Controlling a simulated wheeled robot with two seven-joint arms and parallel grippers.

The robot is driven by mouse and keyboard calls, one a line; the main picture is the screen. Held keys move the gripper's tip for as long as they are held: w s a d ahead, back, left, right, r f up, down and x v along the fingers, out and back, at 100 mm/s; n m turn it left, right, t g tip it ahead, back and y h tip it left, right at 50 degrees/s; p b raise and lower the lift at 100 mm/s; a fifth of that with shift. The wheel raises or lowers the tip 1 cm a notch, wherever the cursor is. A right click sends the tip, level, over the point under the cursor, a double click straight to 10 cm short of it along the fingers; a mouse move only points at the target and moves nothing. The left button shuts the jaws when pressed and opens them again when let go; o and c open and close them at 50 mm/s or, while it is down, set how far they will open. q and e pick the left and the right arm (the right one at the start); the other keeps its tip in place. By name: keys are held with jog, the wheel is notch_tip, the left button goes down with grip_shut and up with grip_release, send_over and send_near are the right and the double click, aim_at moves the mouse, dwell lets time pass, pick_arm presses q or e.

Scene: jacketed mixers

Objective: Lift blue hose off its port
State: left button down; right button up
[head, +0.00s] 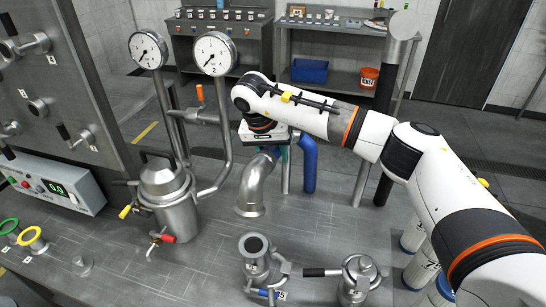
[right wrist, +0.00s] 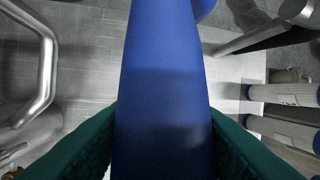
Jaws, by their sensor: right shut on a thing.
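The blue hose (head: 308,168) is a thick, smooth bent tube near the middle of the head view. Its lower end is close to the grey bench top. I cannot tell whether it still sits on a port, and no port shows clearly. My right gripper (right wrist: 163,140) has its green fingers on both sides of the blue hose (right wrist: 165,60), shut on it, in the right wrist view. In the head view my white right arm reaches in from the right and hides most of this grip. My left gripper is not in view.
A steel elbow pipe (head: 255,185) stands just left of the hose. Further left are a jacketed steel vessel (head: 168,200) and two gauges (head: 213,54). Clamped steel fittings (head: 357,275) stand at the front. White cylinders (head: 413,236) stand at right, below my arm.

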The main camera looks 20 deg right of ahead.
jog(key=r+g+p, duration=0.1)
jog(key=w+r+y+p, duration=0.1)
jog(key=r, duration=0.1)
jog(key=w+d+r+g+p, duration=0.1)
jog(key=shift+d+r+g+y, duration=0.1)
jog(key=shift+r+g+y, duration=0.2)
jog(key=shift+r, duration=0.1)
jog(key=shift+w+d+r+g+y+p, duration=0.3)
jog(key=shift+w+r+g+p, duration=0.1)
jog(key=shift+r+p, duration=0.15)
jog(key=shift+w+d+r+g+y+p, duration=0.3)
jog(key=shift+w+r+g+p, duration=0.1)
jog(key=shift+r+p, duration=0.15)
jog(key=shift+w, duration=0.1)
